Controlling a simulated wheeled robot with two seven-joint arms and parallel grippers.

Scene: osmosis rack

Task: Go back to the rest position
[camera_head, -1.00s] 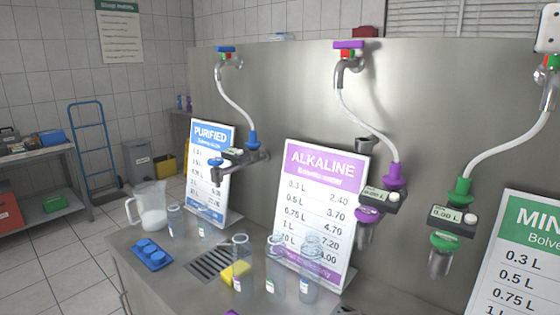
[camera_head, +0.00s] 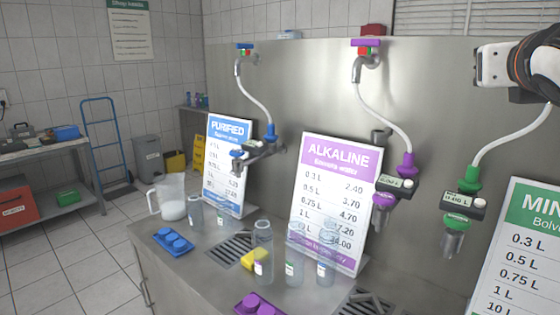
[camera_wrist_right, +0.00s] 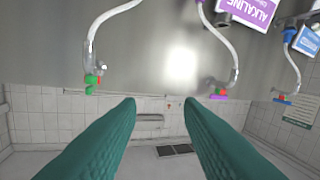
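My right arm (camera_head: 520,68) enters the head view at the upper right, raised in front of the steel panel and above the green dispenser. Its fingers cannot be made out there. In the right wrist view, my right gripper (camera_wrist_right: 158,103) shows two teal fingers spread wide apart with nothing between them. That view is inverted, with taps and signs hanging from the top and the tiled wall beyond. My left gripper is not in the head view.
The steel counter (camera_head: 190,270) holds a jug (camera_head: 172,203), several clear bottles (camera_head: 263,245), a blue tray (camera_head: 173,242), a yellow block (camera_head: 253,259) and a purple tray (camera_head: 258,305). Hoses and dispensers hang near the purified, alkaline (camera_head: 335,185) and green signs (camera_head: 535,250). Open floor lies left.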

